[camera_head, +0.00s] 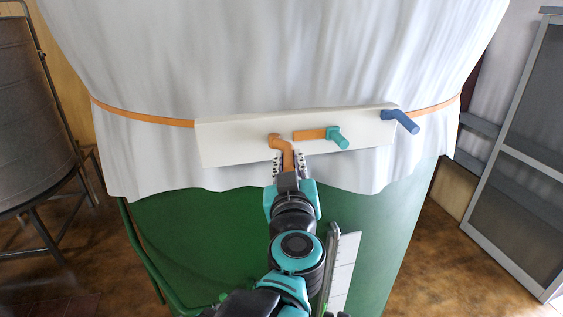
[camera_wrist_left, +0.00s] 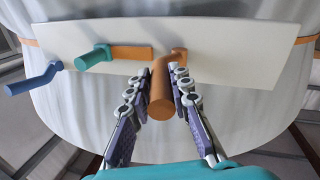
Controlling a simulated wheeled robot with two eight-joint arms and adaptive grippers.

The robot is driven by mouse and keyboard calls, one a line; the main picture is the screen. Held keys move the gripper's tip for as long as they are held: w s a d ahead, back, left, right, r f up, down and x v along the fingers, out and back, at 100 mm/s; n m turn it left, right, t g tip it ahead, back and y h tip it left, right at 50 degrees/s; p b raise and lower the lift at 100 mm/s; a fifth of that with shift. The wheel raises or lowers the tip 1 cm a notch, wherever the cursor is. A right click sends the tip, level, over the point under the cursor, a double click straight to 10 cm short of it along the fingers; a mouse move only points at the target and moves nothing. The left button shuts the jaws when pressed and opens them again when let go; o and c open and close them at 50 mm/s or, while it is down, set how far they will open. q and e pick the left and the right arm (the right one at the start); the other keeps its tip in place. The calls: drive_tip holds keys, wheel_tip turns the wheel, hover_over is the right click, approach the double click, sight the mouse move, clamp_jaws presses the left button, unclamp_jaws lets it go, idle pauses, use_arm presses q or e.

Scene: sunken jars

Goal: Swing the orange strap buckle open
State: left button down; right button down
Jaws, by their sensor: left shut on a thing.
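The orange strap buckle (camera_head: 275,140) is a crank-shaped lever on a long white plate (camera_head: 235,143), left of the plate's middle in the head view. In the wrist view its thick orange handle (camera_wrist_left: 161,100) points toward the camera. My left gripper (camera_head: 288,163) has its two fingers on either side of this handle and is shut on it; it also shows in the wrist view (camera_wrist_left: 162,102). The fingers partly hide the handle in the head view. My right gripper is not in view.
A teal handle (camera_head: 338,138) with a flat orange bar (camera_head: 310,134) sits right of the buckle, and a blue handle (camera_head: 402,121) farther right. An orange strap (camera_head: 140,115) rings the white cloth (camera_head: 280,50) over a green tank (camera_head: 385,230). A mesh-panelled frame (camera_head: 520,150) stands at right.

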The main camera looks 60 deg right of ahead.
use_arm(q)
drive_tip(key=shift+r, duration=0.1)
drive_tip(key=c, duration=1.5)
unclamp_jaws()
drive_tip(key=shift+o, duration=0.7)
drive_tip(key=shift+d, duration=0.15)
drive_tip(key=v, duration=1.2)
drive_tip(key=shift+w, duration=0.1)
